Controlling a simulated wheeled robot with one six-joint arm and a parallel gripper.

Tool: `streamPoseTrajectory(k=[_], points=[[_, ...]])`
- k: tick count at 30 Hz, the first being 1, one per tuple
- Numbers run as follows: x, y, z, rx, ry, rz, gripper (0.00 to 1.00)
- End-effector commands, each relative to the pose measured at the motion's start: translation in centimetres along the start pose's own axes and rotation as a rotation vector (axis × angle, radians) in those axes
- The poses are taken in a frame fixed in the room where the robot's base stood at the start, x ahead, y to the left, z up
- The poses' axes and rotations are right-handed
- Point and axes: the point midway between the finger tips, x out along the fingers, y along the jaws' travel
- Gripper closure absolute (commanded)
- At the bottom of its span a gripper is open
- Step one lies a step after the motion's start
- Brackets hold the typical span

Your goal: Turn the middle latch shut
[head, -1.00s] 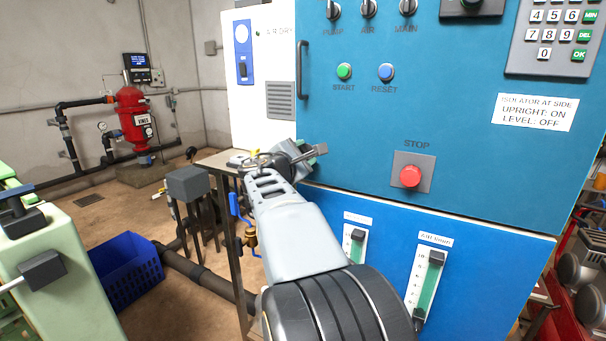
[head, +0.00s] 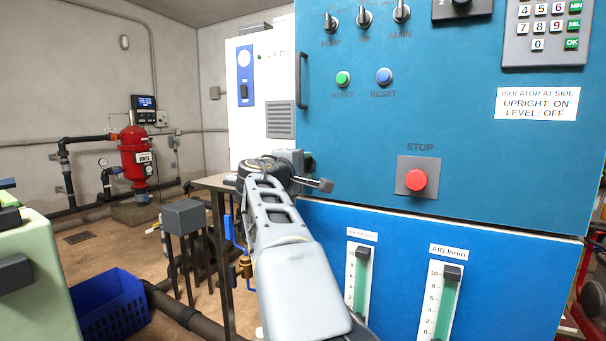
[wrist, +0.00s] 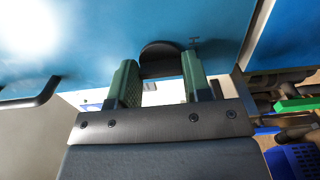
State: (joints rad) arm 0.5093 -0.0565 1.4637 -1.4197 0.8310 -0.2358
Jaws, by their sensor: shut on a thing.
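In the wrist view my gripper (wrist: 160,72) has its two green fingers on either side of a black rounded piece (wrist: 160,49) that stands out from a blue panel. It looks like a latch, and my gripper is shut on it. Whether it is the middle one I cannot tell, as no other latch shows clearly. In the head view my gripper (head: 308,161) is at the left edge of the blue cabinet (head: 470,235), below the upright door handle (head: 303,80). My arm hides the latch there.
A red stop button (head: 416,180) and two flow gauges (head: 441,305) are on the cabinet front, right of my arm. A metal table (head: 213,183), a grey box on legs (head: 185,216) and a blue crate (head: 122,305) stand to the left. Open floor lies beyond.

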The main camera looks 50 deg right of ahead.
Motion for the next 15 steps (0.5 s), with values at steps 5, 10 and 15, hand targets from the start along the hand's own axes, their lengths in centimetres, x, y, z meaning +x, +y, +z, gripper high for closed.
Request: streamPoseTrajectory(k=[5,10,15], points=[[-0.01,-0.01,-0.01,0.025,0.000,0.001,0.79],[-0.01,0.04,-0.01,0.031,0.000,0.001,0.79],[-0.01,0.05,-0.02,0.032,0.001,0.000,0.79]])
